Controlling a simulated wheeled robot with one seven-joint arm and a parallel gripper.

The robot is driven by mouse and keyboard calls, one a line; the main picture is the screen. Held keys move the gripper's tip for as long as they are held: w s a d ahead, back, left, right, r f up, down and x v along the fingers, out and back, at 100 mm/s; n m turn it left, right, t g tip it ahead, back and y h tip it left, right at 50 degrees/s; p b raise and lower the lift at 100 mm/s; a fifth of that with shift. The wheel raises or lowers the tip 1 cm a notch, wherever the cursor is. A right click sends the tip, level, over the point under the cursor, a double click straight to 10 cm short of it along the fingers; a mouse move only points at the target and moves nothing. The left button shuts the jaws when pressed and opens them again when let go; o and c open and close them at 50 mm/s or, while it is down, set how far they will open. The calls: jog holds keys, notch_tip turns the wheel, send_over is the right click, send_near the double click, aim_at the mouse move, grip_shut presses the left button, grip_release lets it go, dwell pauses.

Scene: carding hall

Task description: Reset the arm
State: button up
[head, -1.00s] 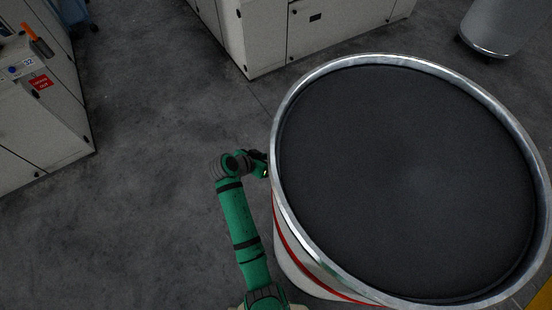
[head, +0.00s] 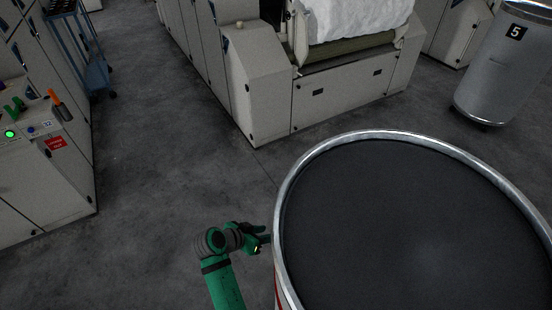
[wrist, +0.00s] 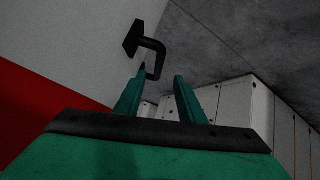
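My gripper (head: 264,241) is beside the left wall of a large round can, with my green arm reaching up from the bottom of the head view. The can (head: 283,215) has a bright metal rim and a dark, flat top inside. In the wrist view my gripper's two green fingers (wrist: 160,92) are apart, with nothing seen held between them. A black bent handle (wrist: 154,46) on the can's white wall (wrist: 85,40) shows just beyond the fingertips. I cannot tell whether a finger touches it.
A beige machine (head: 262,95) with white fibre (head: 355,18) stands ahead. A cabinet with buttons (head: 45,180) stands at left, a blue rack (head: 78,50) behind it. A grey can marked 5 (head: 500,70) stands at upper right. The floor (head: 150,180) left of my arm is clear.

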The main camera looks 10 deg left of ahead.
jog(key=x, duration=1)
jog(key=shift+w+f, duration=0.1)
jog(key=shift+w, duration=0.05)
